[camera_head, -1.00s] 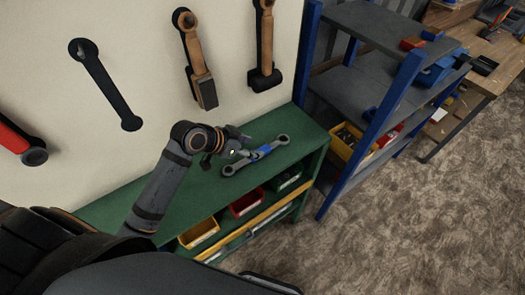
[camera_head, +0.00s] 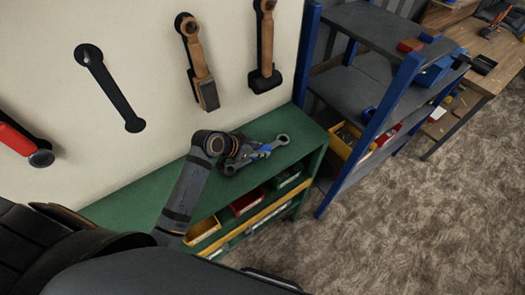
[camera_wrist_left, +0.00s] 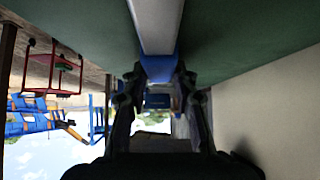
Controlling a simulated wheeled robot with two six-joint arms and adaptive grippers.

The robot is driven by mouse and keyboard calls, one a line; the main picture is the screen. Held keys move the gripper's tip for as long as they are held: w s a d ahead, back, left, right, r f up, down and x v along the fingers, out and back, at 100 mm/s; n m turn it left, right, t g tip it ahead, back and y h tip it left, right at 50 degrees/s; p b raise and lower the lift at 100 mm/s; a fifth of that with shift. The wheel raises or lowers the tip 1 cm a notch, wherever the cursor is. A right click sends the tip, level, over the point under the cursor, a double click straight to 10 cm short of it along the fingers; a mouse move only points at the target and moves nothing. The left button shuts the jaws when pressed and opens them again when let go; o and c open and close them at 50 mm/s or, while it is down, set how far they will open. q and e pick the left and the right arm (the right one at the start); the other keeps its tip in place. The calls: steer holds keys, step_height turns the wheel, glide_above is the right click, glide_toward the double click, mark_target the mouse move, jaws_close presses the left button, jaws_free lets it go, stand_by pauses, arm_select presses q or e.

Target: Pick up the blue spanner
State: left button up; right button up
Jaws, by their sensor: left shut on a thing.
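The spanner (camera_head: 279,141) is grey with a blue middle part and rings at its ends. It lies along the top of the green shelf unit (camera_head: 143,203). My left gripper (camera_head: 253,152) is at the blue part, with its fingers shut on the spanner. In the left wrist view, the spanner's grey shaft and blue section (camera_wrist_left: 160,66) run between the two fingers (camera_wrist_left: 160,98). The gripper hides part of the spanner in the head view. I cannot tell any gap between the spanner and the shelf top. My right gripper is not in view.
Yellow (camera_head: 203,230) and red (camera_head: 247,201) bins sit on the shelf below the green top. A blue-framed rack (camera_head: 372,118) stands to the right. Hammers (camera_head: 200,65) hang on the wall behind. The carpeted floor at the right is clear.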

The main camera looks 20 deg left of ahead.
arm_select(q)
jaws_close()
